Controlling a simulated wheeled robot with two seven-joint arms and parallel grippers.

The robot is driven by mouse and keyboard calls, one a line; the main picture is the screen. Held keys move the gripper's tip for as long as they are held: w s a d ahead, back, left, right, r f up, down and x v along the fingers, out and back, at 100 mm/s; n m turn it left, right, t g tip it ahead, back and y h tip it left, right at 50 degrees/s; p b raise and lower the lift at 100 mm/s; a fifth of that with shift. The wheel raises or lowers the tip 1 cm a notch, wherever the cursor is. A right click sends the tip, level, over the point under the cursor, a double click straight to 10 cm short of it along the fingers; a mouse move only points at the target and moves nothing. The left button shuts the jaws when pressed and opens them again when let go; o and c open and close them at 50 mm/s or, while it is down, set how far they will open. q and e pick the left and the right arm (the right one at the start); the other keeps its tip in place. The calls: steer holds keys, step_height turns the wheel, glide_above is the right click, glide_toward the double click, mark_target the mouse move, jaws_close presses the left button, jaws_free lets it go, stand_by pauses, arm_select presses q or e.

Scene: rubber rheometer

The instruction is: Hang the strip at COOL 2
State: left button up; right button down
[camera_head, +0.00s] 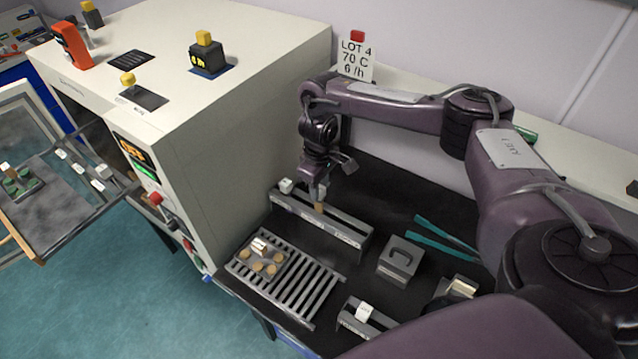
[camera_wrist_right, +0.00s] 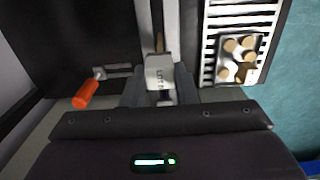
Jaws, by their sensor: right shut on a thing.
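My right gripper (camera_head: 319,192) is shut on a small strip, whose tan end (camera_head: 319,208) points down over a long grey rack (camera_head: 345,236) on the black bench. In the right wrist view a white tag (camera_wrist_right: 160,72) with printed letters sits between the fingers of my right gripper (camera_wrist_right: 160,90), with the tan end (camera_wrist_right: 160,42) beyond it. I cannot tell whether the strip touches the rack. A white piece (camera_head: 286,185) sits at the rack's left end. The rack's labels are too small to read. My left gripper is not in view.
A slatted grey grate (camera_head: 310,295) carries a plate with tan discs (camera_head: 272,267). A grey block with a handle (camera_head: 401,259), teal strips (camera_head: 440,238) and a shorter rack (camera_head: 372,325) lie to the right. The tall cabinet (camera_head: 240,110) borders the bench on the left.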

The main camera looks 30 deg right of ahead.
steer(key=shift+f+b, duration=1.15)
steer(key=shift+f, duration=1.2)
steer(key=c, duration=1.1)
jaws_free()
steer(key=shift+o, duration=0.2)
step_height(320, 180, up, 6)
steer(key=p, duration=0.6)
steer(key=shift+r, duration=0.1)
